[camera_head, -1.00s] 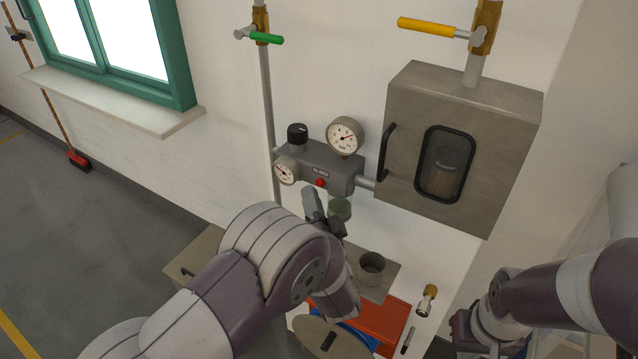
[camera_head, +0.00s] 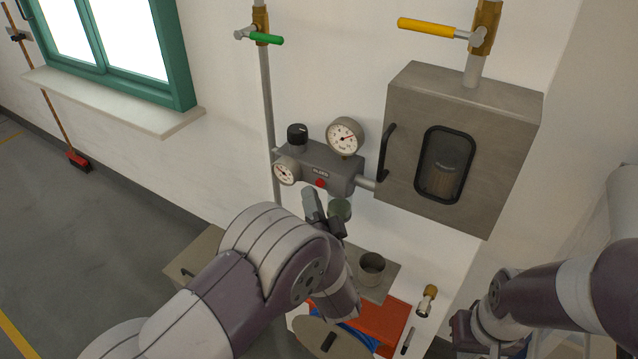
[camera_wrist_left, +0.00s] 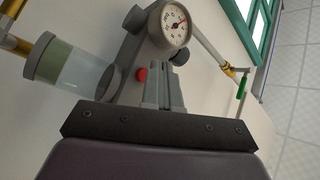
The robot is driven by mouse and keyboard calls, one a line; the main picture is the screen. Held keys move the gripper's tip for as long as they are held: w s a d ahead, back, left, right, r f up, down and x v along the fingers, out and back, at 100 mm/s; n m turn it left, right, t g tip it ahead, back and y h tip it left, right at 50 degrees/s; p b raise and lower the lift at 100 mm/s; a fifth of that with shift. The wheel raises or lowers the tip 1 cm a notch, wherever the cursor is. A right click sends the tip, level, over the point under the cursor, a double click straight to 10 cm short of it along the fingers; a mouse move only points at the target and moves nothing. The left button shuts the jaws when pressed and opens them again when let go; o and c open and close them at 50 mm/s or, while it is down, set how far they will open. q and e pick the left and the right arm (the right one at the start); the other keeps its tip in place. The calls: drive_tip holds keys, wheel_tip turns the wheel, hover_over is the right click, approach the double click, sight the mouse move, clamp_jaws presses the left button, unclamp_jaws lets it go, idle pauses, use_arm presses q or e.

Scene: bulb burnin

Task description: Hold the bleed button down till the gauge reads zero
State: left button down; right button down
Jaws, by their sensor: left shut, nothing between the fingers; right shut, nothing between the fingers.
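The red bleed button (camera_head: 320,183) sits on the front of the grey manifold (camera_head: 337,181), under its label. It also shows in the left wrist view (camera_wrist_left: 141,75), beside the fingertips. My left gripper (camera_head: 311,192) is shut and empty, its tips just below the button; I cannot see contact. The fingers show in the left wrist view (camera_wrist_left: 158,68). A small round gauge (camera_head: 285,172) is on the manifold's left end, and a larger gauge (camera_head: 344,136) stands on top. My right gripper (camera_head: 466,334) is shut, low at right, partly hidden.
A grey cabinet (camera_head: 405,110) with a window is right of the manifold. A black knob (camera_head: 297,134) tops the manifold. A green-handled valve (camera_head: 266,39) and yellow-handled valve (camera_head: 427,27) are above. A clear-walled bowl (camera_wrist_left: 72,68) is near my left gripper. A metal cup (camera_head: 372,269) stands below.

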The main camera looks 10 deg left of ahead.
use_arm(q)
drive_tip(key=shift+w, duration=0.15)
idle(0.6)
drive_tip(key=shift+w+d, duration=0.15)
drive_tip(key=shift+w, duration=0.15)
drive_tip(key=shift+w+d, duration=0.15)
drive_tip(key=shift+w, duration=0.2)
idle(0.6)
drive_tip(key=shift+s, duration=0.15)
idle(4.5)
drive_tip(key=shift+s+a, duration=0.3)
drive_tip(key=shift+s, duration=0.35)
drive_tip(key=s, duration=0.1)
drive_tip(key=s+a+p, duration=0.1)
drive_tip(key=s, duration=0.1)
drive_tip(key=s+p, duration=0.1)
drive_tip(key=shift+s+a, duration=0.35)
